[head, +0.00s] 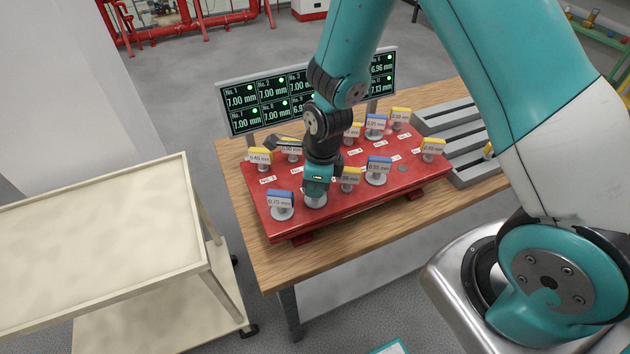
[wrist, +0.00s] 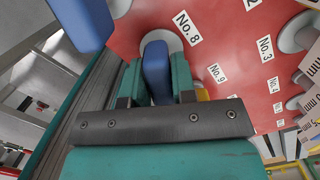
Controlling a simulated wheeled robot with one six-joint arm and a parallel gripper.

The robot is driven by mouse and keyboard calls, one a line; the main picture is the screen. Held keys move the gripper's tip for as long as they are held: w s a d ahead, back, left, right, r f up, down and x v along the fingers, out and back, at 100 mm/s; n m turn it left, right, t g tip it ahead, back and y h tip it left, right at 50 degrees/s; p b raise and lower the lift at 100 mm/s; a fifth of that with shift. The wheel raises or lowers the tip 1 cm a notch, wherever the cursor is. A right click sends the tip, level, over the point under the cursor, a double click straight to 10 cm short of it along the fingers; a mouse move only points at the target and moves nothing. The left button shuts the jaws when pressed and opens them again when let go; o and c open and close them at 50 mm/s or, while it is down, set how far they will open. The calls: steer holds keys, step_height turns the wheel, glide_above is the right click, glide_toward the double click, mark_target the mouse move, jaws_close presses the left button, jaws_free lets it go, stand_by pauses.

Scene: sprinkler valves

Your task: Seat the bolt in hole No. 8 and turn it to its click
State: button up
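A red plate (head: 345,205) with several blue- and yellow-headed bolts lies on a wooden table. My gripper (head: 317,190) points down at the plate's front left, just right of the blue bolt marked 0.75 mm (head: 280,200). In the wrist view my gripper (wrist: 157,85) has its teal fingers close on both sides of a blue bolt head (wrist: 156,68). The bolt's pale round flange (wrist: 160,40) shows beyond, beside the label No. 8 (wrist: 187,28). The flange looks to be at the plate; whether it is fully down I cannot tell. The hole is hidden.
A display panel (head: 232,119) stands behind the plate, showing mostly 7.00 mm with green dots, partly hidden by my arm. A grey slotted rack (head: 455,140) stands right of the plate. A cream cart (head: 100,230) stands left. Neighbouring bolts are close around my gripper.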

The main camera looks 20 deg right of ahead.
steer(key=o, duration=0.4)
step_height(320, 180, up, 9)
steer(key=p, duration=0.7)
steer(key=shift+r+p, duration=0.1)
steer(key=shift+p, duration=0.25)
